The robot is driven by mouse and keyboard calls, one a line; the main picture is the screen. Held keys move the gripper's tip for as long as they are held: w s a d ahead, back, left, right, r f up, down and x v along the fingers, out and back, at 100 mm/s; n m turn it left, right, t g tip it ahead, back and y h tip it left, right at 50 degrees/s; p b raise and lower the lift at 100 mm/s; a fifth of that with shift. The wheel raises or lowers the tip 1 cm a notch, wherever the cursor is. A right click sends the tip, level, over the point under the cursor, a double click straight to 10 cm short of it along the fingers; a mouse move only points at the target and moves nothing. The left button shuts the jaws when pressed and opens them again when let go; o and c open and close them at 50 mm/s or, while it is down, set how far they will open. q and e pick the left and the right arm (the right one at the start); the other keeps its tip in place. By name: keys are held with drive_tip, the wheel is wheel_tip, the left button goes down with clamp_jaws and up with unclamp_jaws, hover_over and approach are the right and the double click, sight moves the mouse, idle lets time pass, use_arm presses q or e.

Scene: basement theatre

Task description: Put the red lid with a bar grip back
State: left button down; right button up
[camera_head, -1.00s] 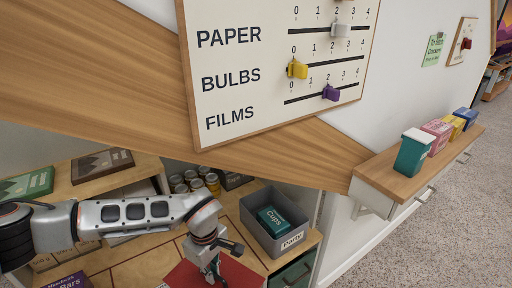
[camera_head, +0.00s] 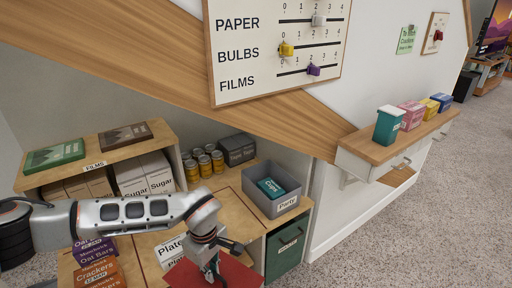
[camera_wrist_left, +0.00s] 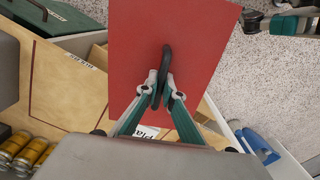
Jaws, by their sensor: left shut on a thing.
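The red lid (camera_head: 240,274) is at the bottom edge of the head view, partly cut off. In the left wrist view the red lid (camera_wrist_left: 150,35) is a flat red panel with a black bar grip (camera_wrist_left: 166,62) standing on it. My left gripper (camera_head: 212,272) is shut on this grip; its fingertips (camera_wrist_left: 162,92) close around the bar in the wrist view. The lid hangs above the wooden unit, covering part of an open section with a "Plates" box (camera_head: 170,250). Dark and teal parts at the wrist view's upper right may be my right gripper (camera_wrist_left: 262,22).
A grey bin (camera_head: 258,205) labelled "Party" holds a teal Cups box (camera_head: 271,188). Cans (camera_head: 203,165) stand behind. Crackers boxes (camera_head: 98,272) are at lower left, below a shelf (camera_head: 82,175). A wall ledge (camera_head: 370,150) with boxes is at right; carpet (camera_head: 420,210) is clear.

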use_arm(q)
drive_tip(key=s+a+r+m+p, duration=0.3)
drive_tip(key=a+r, duration=0.1)
drive_tip(key=r, duration=0.6)
drive_tip(key=s+a+r+m+p, duration=0.4)
drive_tip(key=r, duration=0.5)
drive_tip(key=s+a+r+m+p, duration=0.4)
drive_tip(key=r, duration=0.6)
drive_tip(key=shift+a+r, duration=0.2)
drive_tip(key=shift+r, duration=0.1)
use_arm(e)
drive_tip(key=shift+m, duration=0.4)
drive_tip(key=shift+s+r, duration=0.2)
drive_tip(key=shift+r, duration=0.7)
drive_tip(key=shift+s+r, duration=0.15)
drive_tip(key=shift+r, duration=0.75)
drive_tip(key=shift+s+r, duration=0.2)
drive_tip(key=shift+r, duration=0.7)
use_arm(q)
drive_tip(key=shift+w, duration=0.1)
